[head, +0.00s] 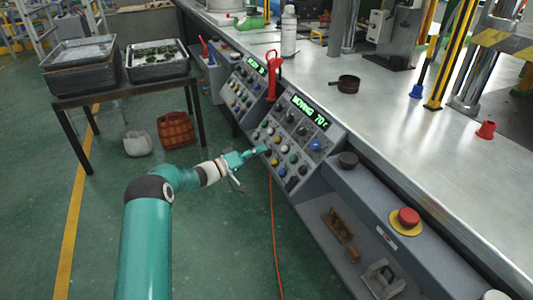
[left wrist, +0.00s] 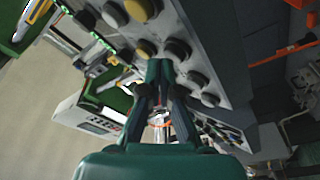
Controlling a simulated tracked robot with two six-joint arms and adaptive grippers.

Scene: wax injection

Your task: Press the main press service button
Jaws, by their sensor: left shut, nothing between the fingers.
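The near control panel (head: 292,140) is a sloped grey face with several round buttons and knobs in black, white, yellow, green and blue. Contact cannot be told. No button label is readable. My right gripper is out of view.
A second panel (head: 241,90) with a display stands farther back. A red handle (head: 273,72) rises between the panels. A red emergency button (head: 408,218) on a yellow base is at right. An orange cable (head: 273,230) hangs below.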

